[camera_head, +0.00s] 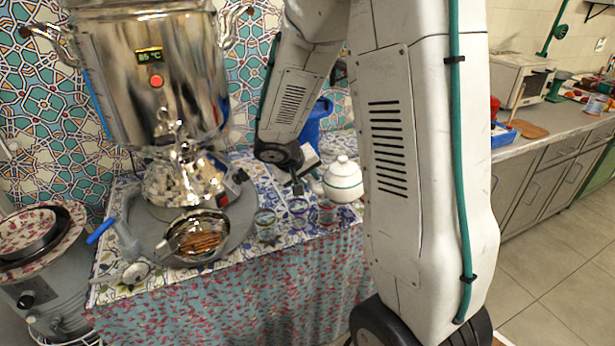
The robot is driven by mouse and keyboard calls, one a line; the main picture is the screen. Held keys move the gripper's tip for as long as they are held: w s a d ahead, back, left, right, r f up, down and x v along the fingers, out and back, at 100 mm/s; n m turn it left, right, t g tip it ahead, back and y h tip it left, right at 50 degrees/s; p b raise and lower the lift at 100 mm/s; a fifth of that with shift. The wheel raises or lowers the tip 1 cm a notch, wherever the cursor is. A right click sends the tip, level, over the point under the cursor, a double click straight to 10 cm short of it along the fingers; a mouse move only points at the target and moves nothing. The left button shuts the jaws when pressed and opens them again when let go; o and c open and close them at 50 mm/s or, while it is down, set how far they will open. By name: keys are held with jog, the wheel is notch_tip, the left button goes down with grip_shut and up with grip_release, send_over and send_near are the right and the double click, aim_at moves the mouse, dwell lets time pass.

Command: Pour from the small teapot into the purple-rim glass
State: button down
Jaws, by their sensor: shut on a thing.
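The small teapot (343,181) is white with a round body, a green band and a knobbed lid. It looks about upright, over the right part of the table, partly hidden by my arm. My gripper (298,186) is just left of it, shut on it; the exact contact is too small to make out. The purple-rim glass (298,206) stands just below my fingers in the picture. A green-rim glass (265,224) stands to its left and a red-rim glass (327,213) to its right, below the teapot.
A large steel samovar (155,85) stands on a round grey tray (243,215) at the left. A steel bowl with brown sticks (200,238) is at the front. A blue-handled utensil (103,230) lies at the left. A blue container (316,122) is behind my gripper.

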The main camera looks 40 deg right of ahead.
jog(key=shift+f+g+h, duration=0.3)
jog(key=shift+f+h, duration=0.2)
jog(key=shift+f, duration=0.5)
jog(key=shift+n+g+h, duration=0.3)
jog(key=shift+g+h, duration=0.1)
jog(key=shift+h, duration=0.3)
jog(key=shift+r+n+g+h, duration=0.2)
jog(key=shift+n+g+h, duration=0.15)
jog(key=shift+h, duration=0.35)
jog(key=shift+d+r, duration=0.1)
dwell(0.7)
dwell(2.1)
